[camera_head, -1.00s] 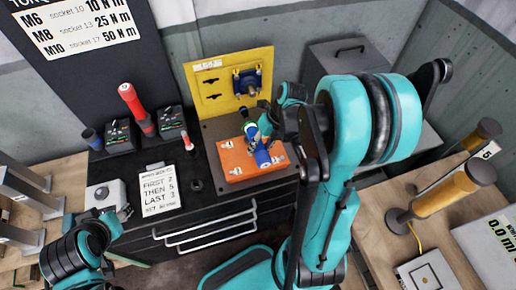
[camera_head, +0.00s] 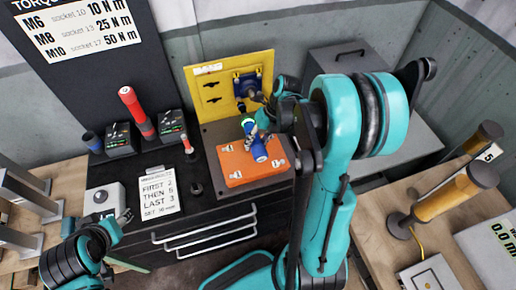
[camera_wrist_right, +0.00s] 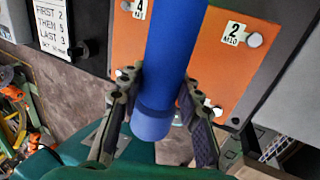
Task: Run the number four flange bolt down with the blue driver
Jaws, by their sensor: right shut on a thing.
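The orange flange block (camera_head: 237,160) lies on a dark plate on the workbench, with numbered white tags and bolts near its corners. The number four tag (camera_wrist_right: 139,9) shows at the top of the right wrist view, with a bolt head beside it. My right gripper (camera_head: 254,138) is shut on the blue driver (camera_head: 259,151), above the block. In the right wrist view the driver (camera_wrist_right: 154,115) stands between both fingers; its tip is out of view, so I cannot tell what it touches. My left gripper (camera_head: 124,216) hangs empty at the bench's front left; its opening is unclear.
A yellow panel (camera_head: 211,91) with a blue fixture (camera_head: 247,83) stands behind the block. A red driver (camera_head: 131,103), chargers (camera_head: 121,138) and a clipboard (camera_head: 159,192) are at left. Yellow-handled tools (camera_head: 449,199) stand on the right bench.

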